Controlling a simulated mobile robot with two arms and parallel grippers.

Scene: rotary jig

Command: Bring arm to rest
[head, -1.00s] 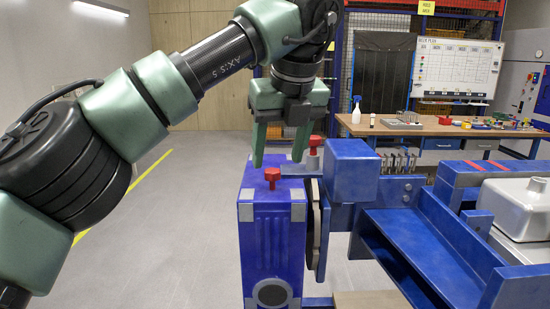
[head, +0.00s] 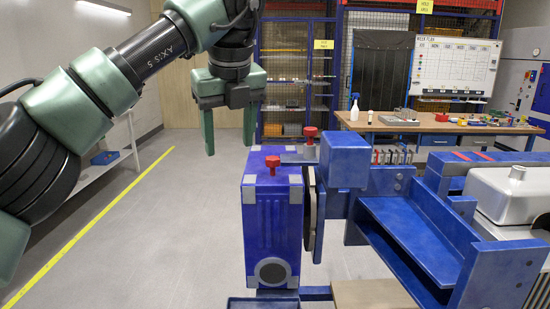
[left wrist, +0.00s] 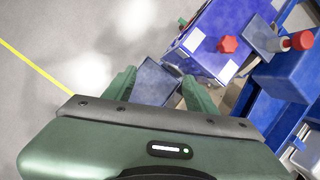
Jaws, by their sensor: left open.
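My left gripper (head: 229,143) is open and empty in the head view, with its green fingers pointing down. It hangs above and to the left of the blue jig block (head: 273,232), apart from it. The block has grey corners and a red knob (head: 272,165) on top. A second red knob (head: 310,135) stands on a grey post just behind it. In the left wrist view the gripper's fingers (left wrist: 160,88) are spread. The blue block (left wrist: 205,40) and both red knobs lie beyond them to the upper right. My right gripper is not in view.
A blue frame (head: 420,235) with a trough extends right of the block. A wooden workbench (head: 435,126) with a spray bottle (head: 354,107) stands behind. Grey floor with a yellow line (head: 92,222) lies open to the left.

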